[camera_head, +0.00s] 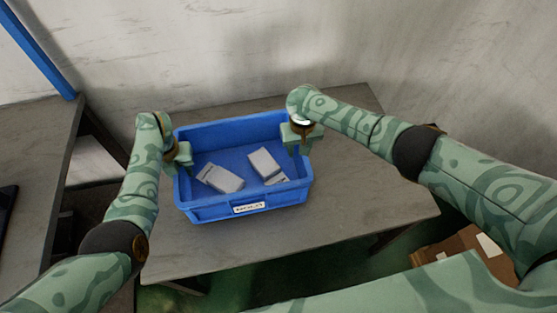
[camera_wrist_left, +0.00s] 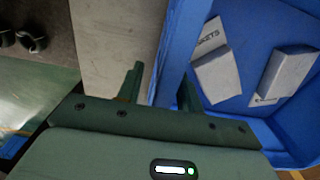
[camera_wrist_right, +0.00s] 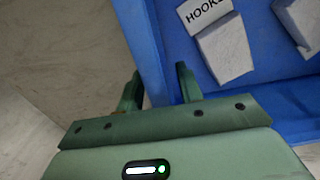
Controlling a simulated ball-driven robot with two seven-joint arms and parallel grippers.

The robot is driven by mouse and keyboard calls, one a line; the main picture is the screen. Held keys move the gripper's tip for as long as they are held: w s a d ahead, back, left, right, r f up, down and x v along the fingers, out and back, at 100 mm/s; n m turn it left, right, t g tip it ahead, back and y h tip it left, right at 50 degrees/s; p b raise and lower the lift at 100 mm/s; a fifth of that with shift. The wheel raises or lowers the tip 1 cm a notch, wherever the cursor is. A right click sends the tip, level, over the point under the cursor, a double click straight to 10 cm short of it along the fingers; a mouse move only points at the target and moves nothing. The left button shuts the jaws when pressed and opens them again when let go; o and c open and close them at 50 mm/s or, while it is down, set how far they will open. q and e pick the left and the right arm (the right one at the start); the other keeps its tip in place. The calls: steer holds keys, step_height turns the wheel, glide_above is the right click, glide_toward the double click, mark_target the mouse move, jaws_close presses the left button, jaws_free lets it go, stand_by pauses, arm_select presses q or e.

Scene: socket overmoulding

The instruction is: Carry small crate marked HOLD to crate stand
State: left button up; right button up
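A blue crate (camera_head: 215,212) stands on a grey table; the lettering on its white front label (camera_head: 249,208) is too small to read, so I cannot tell whether it says HOLD. My left gripper (camera_head: 178,158) is at the crate's left wall. In the left wrist view its fingers (camera_wrist_left: 160,82) are apart, one on each side of the wall, with a gap outside it. My right gripper (camera_head: 301,138) is at the right wall. In the right wrist view its fingers (camera_wrist_right: 159,82) are also apart, astride the wall. No crate stand can be made out for certain.
Two grey-white packets, left (camera_head: 221,179) and right (camera_head: 264,164), lie in the crate. The grey table (camera_head: 370,205) is clear around it. Another dark table (camera_head: 35,150) stands at the left, with a gap between. A brown carton (camera_head: 455,250) is at the lower right.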

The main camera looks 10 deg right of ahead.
arm_select(q)
step_height(320, 180, up, 12)
steer(key=shift+f, duration=0.2)
steer(key=shift+r, duration=0.2)
arm_select(e)
step_height(320, 180, up, 12)
stand_by(0.4)
stand_by(0.4)
